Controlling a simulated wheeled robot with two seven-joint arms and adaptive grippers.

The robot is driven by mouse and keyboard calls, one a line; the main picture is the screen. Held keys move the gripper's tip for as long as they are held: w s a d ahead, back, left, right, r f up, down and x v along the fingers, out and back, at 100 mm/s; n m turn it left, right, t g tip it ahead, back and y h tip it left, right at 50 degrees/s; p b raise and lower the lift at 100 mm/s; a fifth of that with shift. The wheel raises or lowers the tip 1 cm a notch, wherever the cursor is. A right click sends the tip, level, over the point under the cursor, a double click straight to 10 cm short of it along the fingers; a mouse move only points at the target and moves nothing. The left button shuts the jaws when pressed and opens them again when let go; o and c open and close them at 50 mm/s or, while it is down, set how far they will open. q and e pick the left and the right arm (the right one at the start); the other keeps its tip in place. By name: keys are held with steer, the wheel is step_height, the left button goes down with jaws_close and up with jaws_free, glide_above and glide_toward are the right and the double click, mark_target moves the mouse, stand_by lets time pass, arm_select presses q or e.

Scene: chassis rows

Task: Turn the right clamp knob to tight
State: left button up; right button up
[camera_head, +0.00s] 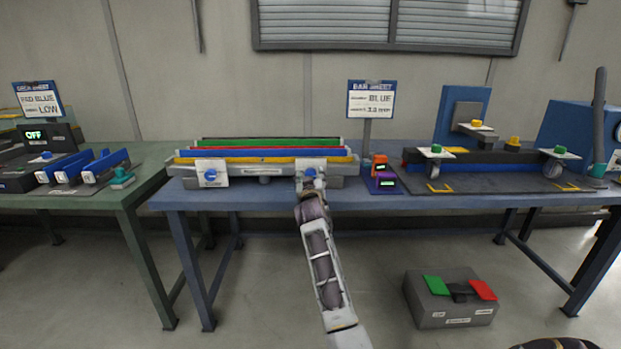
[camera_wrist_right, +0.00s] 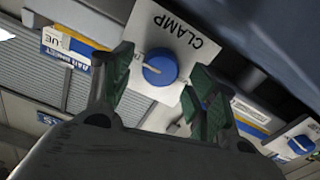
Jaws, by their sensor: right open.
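The right clamp knob (camera_head: 310,172) is a round blue knob on a white plate at the right front of the clamp fixture (camera_head: 265,170). In the right wrist view the blue knob (camera_wrist_right: 160,67) shows clearly, with a small pale mark, on a white plate (camera_wrist_right: 168,30) lettered CLAMP. My right gripper (camera_head: 310,190) is in front of and just below that plate. Its green-padded fingers (camera_wrist_right: 164,72) are open, one on each side of the knob in the picture, with gaps visible. I cannot tell whether the fingertips reach past the knob's face. My left gripper is not in view.
The left clamp knob (camera_head: 210,175) sits on its own white plate. Green, red, blue and yellow bars lie along the fixture on the blue table (camera_head: 400,202). A sign (camera_head: 371,99) stands behind.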

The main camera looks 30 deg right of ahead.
steer(key=shift+v, duration=2.85)
steer(key=shift+f, duration=0.1)
